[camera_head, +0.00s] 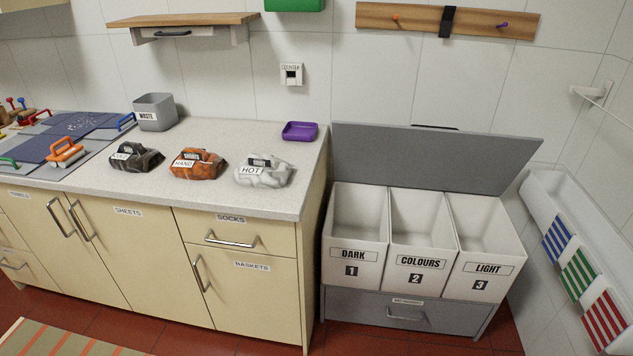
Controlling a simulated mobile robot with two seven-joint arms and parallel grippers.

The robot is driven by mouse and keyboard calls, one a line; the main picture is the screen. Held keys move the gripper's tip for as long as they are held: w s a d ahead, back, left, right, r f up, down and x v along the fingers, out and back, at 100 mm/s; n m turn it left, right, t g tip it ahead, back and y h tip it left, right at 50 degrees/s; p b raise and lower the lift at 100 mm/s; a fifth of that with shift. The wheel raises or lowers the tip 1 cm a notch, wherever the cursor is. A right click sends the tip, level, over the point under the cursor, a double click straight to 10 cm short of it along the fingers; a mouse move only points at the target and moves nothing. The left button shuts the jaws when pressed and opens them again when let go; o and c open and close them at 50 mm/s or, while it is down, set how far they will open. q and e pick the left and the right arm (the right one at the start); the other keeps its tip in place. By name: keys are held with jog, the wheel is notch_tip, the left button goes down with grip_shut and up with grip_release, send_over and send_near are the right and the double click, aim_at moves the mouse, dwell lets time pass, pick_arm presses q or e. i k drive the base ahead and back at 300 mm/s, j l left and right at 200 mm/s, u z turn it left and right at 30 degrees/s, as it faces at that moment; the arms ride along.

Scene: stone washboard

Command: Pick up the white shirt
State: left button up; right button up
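The white shirt (266,174) lies crumpled on the countertop, near its right end, with a label reading HOT. To its left lies an orange garment (196,168) labelled HAND. Further left lies a dark grey garment (133,160) whose label is hard to read. The three garments sit apart from each other on the counter. Neither of my grippers shows in the head view.
A purple tray (300,131) and a grey waste bin (155,111) stand behind the garments. Right of the counter, a lidded hamper holds open bins marked DARK (355,257), COLOURS (420,263) and LIGHT (488,268). The counter's front strip (200,200) is clear.

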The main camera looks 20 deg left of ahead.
aim_at(258, 170)
jog(key=i+l, duration=0.2)
jog(key=i, duration=0.2)
jog(key=i+l+u, duration=0.1)
jog(key=i, duration=0.35)
jog(key=i+l, duration=0.25)
jog(key=i, duration=0.15)
jog(key=i+u, duration=0.1)
jog(key=u, duration=1.35)
